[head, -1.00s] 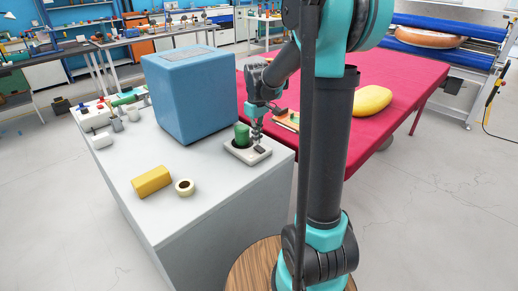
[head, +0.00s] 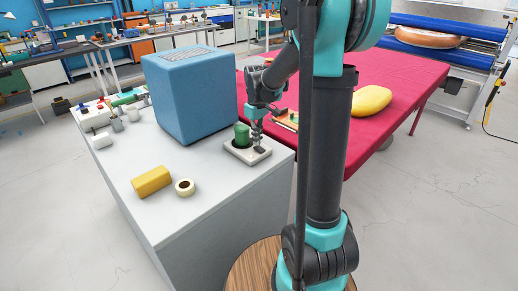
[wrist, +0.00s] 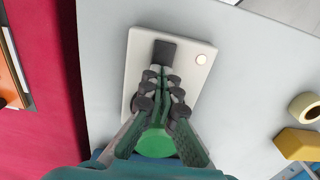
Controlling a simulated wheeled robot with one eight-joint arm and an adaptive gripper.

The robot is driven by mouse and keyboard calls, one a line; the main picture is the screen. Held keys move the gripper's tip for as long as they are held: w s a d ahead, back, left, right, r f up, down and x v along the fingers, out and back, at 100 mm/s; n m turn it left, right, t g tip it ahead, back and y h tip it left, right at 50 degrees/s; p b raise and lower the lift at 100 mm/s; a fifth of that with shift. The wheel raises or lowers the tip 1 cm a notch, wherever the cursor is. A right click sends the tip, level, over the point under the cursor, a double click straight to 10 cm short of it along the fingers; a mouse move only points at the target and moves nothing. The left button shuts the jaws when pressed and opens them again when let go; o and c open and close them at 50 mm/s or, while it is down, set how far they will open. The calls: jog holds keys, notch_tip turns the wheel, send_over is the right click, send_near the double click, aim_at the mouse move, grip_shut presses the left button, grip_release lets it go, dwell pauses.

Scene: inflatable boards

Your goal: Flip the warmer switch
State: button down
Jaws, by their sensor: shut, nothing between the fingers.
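The warmer is a white rectangular plate (head: 236,151) on the grey counter near its right edge; it also shows in the wrist view (wrist: 192,80). A green cylinder (head: 242,134) stands on it, partly hidden by my fingers in the wrist view (wrist: 155,143). The dark switch (wrist: 166,50) lies on the plate at the end away from the cylinder. A pale round lamp (wrist: 201,59) sits beside the switch. My gripper (wrist: 162,74) is shut and empty, pointing down, its tips at the near edge of the switch. I cannot tell whether they touch it.
A large blue box (head: 189,97) stands behind the warmer. A yellow block (head: 151,181) and a tape roll (head: 184,187) lie at the front left of the counter. A red-covered table (head: 400,88) with a yellow object (head: 372,100) is to the right.

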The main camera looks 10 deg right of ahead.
jog(key=shift+f, duration=0.7)
dwell(0.4)
jog(key=shift+r, duration=3.5)
jog(key=s+d+f+m+t, duration=0.1)
jog(key=s+f+m, duration=0.1)
jog(key=s+f, duration=0.2)
jog(key=s+d+f+m+t, duration=0.1)
jog(key=s+f, duration=0.3)
jog(key=s, duration=0.6)
jog(key=s+d+f+m+t, duration=0.2)
jog(key=s+f+m, duration=0.1)
jog(key=s, duration=0.5)
jog(key=shift+f+m, duration=0.4)
jog(key=shift+f, duration=0.4)
